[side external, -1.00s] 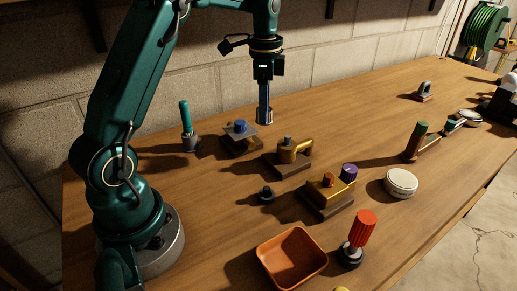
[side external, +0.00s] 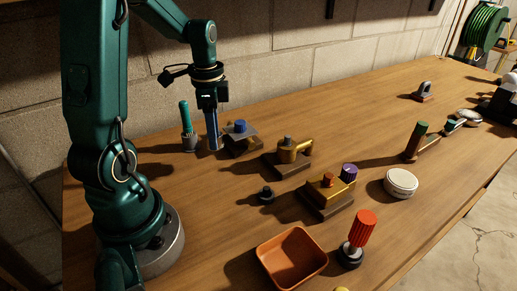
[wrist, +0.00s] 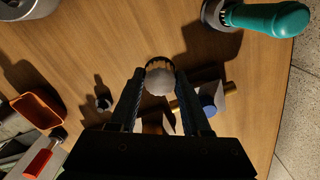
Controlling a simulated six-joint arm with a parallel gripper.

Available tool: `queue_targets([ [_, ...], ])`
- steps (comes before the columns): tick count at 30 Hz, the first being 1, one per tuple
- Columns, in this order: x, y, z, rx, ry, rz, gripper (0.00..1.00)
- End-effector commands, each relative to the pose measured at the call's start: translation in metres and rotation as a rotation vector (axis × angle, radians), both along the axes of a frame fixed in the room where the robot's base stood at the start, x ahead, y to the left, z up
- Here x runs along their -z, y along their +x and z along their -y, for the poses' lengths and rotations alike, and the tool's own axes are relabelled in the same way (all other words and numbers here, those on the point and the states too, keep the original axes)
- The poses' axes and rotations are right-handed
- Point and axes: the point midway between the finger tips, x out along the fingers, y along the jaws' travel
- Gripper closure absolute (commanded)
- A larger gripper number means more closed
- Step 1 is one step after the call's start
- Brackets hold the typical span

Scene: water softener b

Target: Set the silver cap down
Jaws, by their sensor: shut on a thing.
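My gripper (side external: 214,146) points straight down, low over the table, between the teal-handled tool and the blue-knobbed block. In the wrist view my gripper (wrist: 160,82) is shut on the silver cap (wrist: 160,80), a round pale-topped piece with a ridged rim between the fingertips. In the side view the cap is small and mostly covered by the fingers. I cannot tell whether it touches the table (side external: 230,190).
The teal-handled tool (side external: 187,125) stands upright close left. The blue-knobbed block (side external: 240,137) is close right. Brass valve pieces (side external: 290,151), a black knob (side external: 266,194) and an orange bin (side external: 291,257) lie farther off. Bare wood lies in front of my gripper.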

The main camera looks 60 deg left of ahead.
Motion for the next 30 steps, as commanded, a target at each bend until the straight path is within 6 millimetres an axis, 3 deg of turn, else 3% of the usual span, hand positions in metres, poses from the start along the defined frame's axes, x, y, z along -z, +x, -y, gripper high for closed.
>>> queue_targets([
  [14, 0.057, 0.000, 0.001, 0.001, -0.003, -0.004, 1.00],
  [27, 0.064, 0.000, 0.001, 0.001, -0.001, -0.002, 1.00],
  [28, 0.064, 0.000, 0.001, 0.001, -0.001, -0.002, 0.45],
  [30, 0.063, 0.000, 0.000, 0.001, -0.001, 0.000, 0.22],
])
